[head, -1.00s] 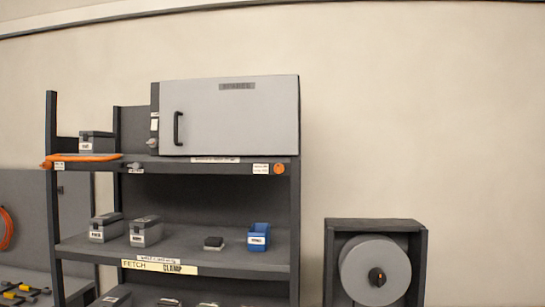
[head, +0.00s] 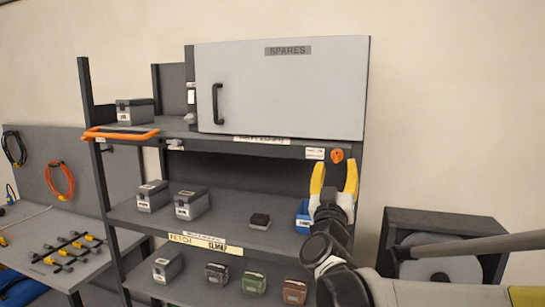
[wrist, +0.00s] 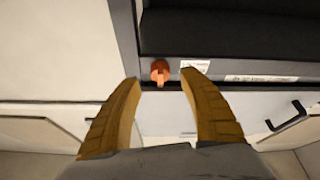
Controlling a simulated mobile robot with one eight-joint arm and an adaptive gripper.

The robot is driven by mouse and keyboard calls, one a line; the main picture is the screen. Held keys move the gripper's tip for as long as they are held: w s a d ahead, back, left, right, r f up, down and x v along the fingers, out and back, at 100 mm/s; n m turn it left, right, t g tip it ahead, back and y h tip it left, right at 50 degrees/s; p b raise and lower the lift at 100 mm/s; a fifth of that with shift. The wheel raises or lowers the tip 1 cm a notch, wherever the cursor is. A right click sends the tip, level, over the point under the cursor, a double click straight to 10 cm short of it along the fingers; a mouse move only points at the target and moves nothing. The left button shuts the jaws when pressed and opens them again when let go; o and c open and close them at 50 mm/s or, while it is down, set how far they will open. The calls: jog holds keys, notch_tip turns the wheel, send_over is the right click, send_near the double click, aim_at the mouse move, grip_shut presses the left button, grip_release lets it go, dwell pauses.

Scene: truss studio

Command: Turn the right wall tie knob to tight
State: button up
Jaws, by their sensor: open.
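The right wall tie knob (head: 337,155) is a small orange knob at the right end of the shelf's upper front edge, beside a white label (head: 315,153). It also shows in the wrist view as an orange knob (wrist: 160,71) just beyond the fingertips, in line with the gap between them. My gripper (head: 335,167) has yellow fingers spread apart and empty, pointing up just below the knob in the head view. In the wrist view my gripper (wrist: 160,77) is open, with a finger on each side of the gap. I cannot tell whether it touches the knob.
A grey SPARES cabinet (head: 280,90) stands above the knob. A second, grey knob (head: 176,144) and an orange bar handle (head: 120,134) are further left. A blue bin (head: 302,217) is partly hidden by my gripper. A reel box (head: 440,217) stands right.

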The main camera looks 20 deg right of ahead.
aim_at(337, 160)
jog(key=shift+x, duration=1.9)
jog(key=shift+s, duration=0.1)
grip_shut()
